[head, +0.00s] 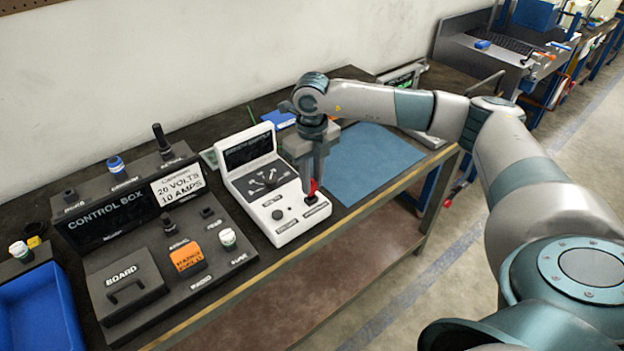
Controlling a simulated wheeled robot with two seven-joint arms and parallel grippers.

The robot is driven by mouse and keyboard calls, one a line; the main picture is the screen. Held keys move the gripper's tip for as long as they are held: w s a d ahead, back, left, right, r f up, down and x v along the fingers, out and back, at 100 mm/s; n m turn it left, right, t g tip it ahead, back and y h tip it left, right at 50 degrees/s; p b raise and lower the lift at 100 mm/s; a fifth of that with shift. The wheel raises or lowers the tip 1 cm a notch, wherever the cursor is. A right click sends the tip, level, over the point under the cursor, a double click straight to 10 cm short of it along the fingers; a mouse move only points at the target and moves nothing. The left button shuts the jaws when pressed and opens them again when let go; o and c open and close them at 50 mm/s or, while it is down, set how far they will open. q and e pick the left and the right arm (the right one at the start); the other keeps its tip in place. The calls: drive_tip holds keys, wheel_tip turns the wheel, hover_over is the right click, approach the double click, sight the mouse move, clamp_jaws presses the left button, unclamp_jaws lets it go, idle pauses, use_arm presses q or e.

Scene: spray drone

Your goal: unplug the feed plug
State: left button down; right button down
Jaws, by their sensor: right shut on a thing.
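My right gripper (311,185) points straight down over the front right of a white instrument box (265,205). It is shut on a small red piece (314,187), which looks like the feed plug. The piece sits at or just above a dark socket (310,199) on the box's top; I cannot tell if it is fully in. The fingers hide part of it, and the label beside the socket is too small to read. My left gripper is not in view.
A black control box (85,226) with knobs, an orange block (187,257) and a board panel (124,284) stands left of the white box. A blue bin (42,310) is at the far left. A blue mat (375,160) lies clear on the right.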

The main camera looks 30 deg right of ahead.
drive_tip(key=shift+b, duration=0.4)
idle(1.2)
drive_tip(key=shift+f+b, duration=1.05)
drive_tip(key=shift+f, duration=0.2)
drive_tip(key=c, duration=1.5)
unclamp_jaws()
drive_tip(key=shift+o, duration=0.2)
